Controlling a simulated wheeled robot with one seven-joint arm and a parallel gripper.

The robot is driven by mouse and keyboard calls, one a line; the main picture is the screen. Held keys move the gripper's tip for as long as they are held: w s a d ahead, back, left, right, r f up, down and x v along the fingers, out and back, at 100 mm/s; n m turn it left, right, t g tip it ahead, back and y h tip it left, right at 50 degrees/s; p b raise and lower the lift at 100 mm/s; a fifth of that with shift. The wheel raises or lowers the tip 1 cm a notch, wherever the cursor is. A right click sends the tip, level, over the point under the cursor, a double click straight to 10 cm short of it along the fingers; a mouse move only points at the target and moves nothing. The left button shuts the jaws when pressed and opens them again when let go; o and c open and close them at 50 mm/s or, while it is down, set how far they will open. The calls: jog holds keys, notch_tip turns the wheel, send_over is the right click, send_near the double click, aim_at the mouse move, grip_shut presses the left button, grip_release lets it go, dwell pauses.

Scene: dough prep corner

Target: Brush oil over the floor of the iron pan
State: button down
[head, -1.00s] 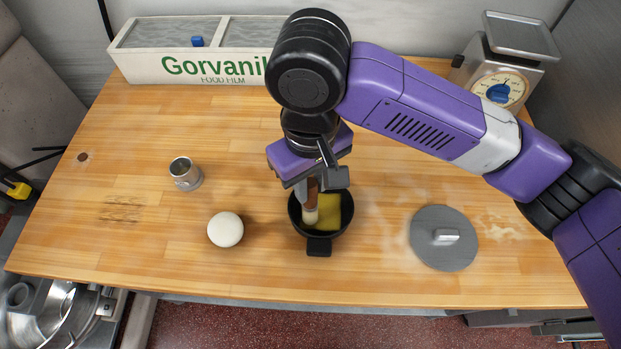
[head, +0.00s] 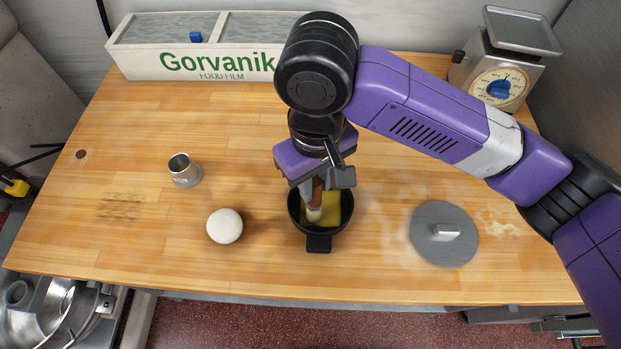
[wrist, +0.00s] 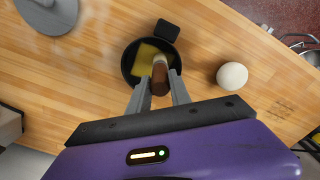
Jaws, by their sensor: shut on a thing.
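The black iron pan (head: 318,244) stands on the wooden table, its short handle toward the front edge. A yellow oil patch (head: 331,206) covers part of its floor; it also shows in the wrist view (wrist: 146,57). My gripper (head: 322,178) is above the pan, shut on the brush (head: 314,212), which has a brown handle and pale bristles. The brush points down into the pan, with its bristles at the pan floor beside or on the yellow patch. In the wrist view the brush handle (wrist: 160,76) sits between the fingertips. Exact bristle contact is hard to tell.
A white dough ball (head: 225,226) and a metal cup (head: 184,170) stand left of the pan. A grey lid (head: 444,250) lies to the right. A food film box (head: 150,66) and a scale (head: 500,75) stand at the back. The table's front strip is clear.

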jog(key=shift+d, duration=0.85)
jog(key=shift+a+p, duration=1.2)
jog(key=shift+a, duration=1.35)
jog(key=shift+s+d+p, duration=0.1)
jog(key=shift+d+p, duration=0.2)
jog(key=shift+d, duration=2.25)
